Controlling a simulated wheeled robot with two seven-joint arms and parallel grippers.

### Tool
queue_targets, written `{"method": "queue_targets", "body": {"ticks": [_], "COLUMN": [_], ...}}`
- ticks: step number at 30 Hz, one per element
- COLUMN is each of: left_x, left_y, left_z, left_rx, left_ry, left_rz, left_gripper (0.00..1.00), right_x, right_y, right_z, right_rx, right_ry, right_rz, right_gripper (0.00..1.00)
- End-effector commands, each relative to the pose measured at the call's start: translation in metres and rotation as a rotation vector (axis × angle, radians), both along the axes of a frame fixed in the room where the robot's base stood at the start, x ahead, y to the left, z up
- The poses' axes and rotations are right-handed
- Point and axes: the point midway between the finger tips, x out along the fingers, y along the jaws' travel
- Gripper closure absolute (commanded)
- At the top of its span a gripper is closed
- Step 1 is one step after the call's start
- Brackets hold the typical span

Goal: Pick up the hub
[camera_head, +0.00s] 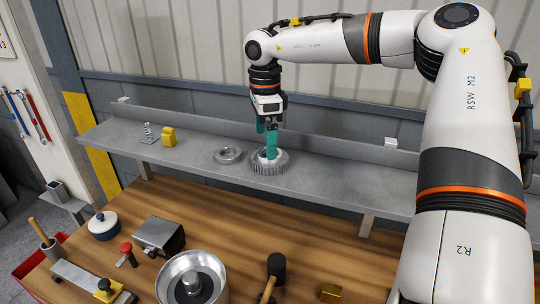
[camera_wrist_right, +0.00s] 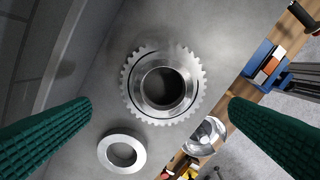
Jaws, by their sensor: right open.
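The hub (camera_head: 268,168), a grey metal ring with teeth around its rim and a raised round collar, sits flat on the grey shelf (camera_head: 330,182). My right gripper (camera_head: 270,153) points straight down over the hub, with its green fingers at the collar in the head view. In the right wrist view the hub (camera_wrist_right: 135,98) lies between the two wide-apart green fingers (camera_wrist_right: 160,107), and its open bore faces the camera. The right gripper is open and holds nothing. I cannot tell whether a fingertip touches the hub. My left gripper is not in view.
A plain metal ring (camera_head: 228,155) lies just left of the hub. A yellow block (camera_head: 168,137) and a spring on a plate (camera_head: 148,137) stand farther left. The shelf's right side is clear. Below, the wooden bench (camera_head: 330,255) holds a metal bowl (camera_head: 167,284) and a black mallet (camera_head: 276,265).

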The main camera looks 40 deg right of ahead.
Motion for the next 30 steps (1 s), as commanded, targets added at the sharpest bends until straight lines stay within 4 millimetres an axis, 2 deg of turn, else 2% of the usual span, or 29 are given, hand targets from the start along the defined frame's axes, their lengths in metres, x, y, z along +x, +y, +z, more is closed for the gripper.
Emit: {"method": "queue_targets", "body": {"ticks": [7,12,19,20,30], "left_x": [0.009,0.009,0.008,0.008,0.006], "left_y": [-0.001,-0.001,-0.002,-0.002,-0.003], "left_z": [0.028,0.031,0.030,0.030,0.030], "left_rx": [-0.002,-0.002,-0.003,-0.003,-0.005], "left_ry": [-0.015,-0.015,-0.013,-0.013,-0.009], "left_rz": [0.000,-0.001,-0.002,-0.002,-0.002], "left_gripper": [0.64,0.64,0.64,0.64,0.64], "right_x": [-0.010,-0.008,-0.008,-0.008,-0.008], "right_y": [-0.007,-0.007,-0.007,-0.007,-0.007], "right_z": [-0.029,-0.049,-0.051,-0.051,-0.051], "right_rx": [0.003,0.001,0.000,0.000,0.000], "right_ry": [0.005,0.001,-0.001,-0.001,-0.001], "right_rz": [-0.001,-0.001,-0.002,-0.002,-0.002], "right_gripper": [0.00,0.00,0.00,0.03,0.59]}}
